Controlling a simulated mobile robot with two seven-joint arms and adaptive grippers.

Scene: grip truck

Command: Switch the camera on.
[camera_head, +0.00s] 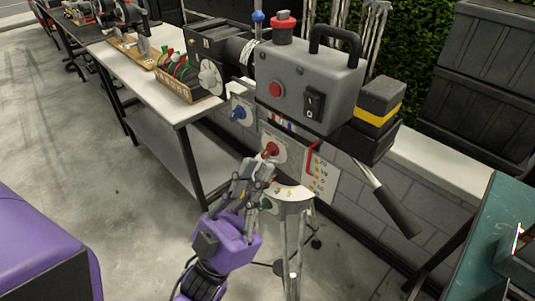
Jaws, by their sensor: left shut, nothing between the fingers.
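The camera (290,75) is a grey box on a tripod (291,240), with a black top handle and a dark lens part to the left. Its side bears a red round button (277,89) and a black rocker switch (314,103). A red knob (284,27) stands on top. My left gripper (264,163) is shut and empty, below the camera body, close to a lower red knob (271,150). I cannot tell whether it touches that knob. The switch is in clear view, above and right of the gripper. My right gripper is not in view.
A white table (172,100) at the left bears a wooden tray of coloured items (178,82). A panel with a blue knob (238,113) stands behind the camera. A black pan handle (393,207) sticks out lower right. A green-topped table (490,240) is at the right edge.

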